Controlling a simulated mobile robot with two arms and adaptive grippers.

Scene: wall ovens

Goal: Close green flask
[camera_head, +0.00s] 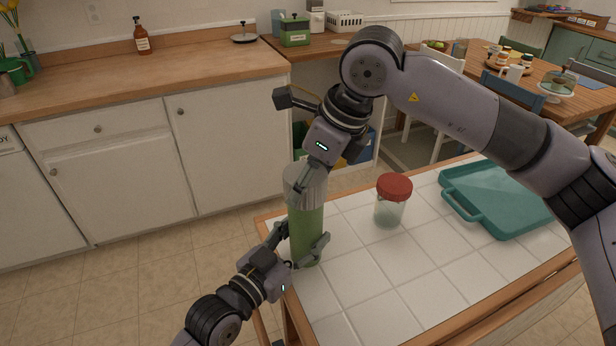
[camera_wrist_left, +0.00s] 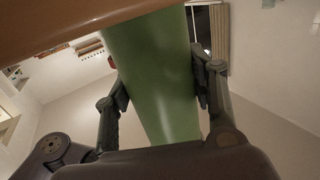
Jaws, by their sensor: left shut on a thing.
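The green flask (camera_head: 307,230) stands upright near the left edge of the white tiled table. A ribbed silver lid (camera_head: 313,192) is at its top; whether it is fully seated I cannot tell. My left gripper (camera_head: 304,240) is shut around the lower body of the flask. In the left wrist view the green flask (camera_wrist_left: 155,75) lies between the two dark fingers of my left gripper (camera_wrist_left: 160,90). My right gripper (camera_head: 303,180) points down from above, with one finger visible in front of the lid. Its other finger is hidden, so its grip is unclear.
A jar with a red lid (camera_head: 394,190) stands right of the flask on the tiled table (camera_head: 370,270). A teal tray (camera_head: 490,200) lies further right. A wooden counter (camera_head: 150,80) with white cabinets is behind. The front tiles are clear.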

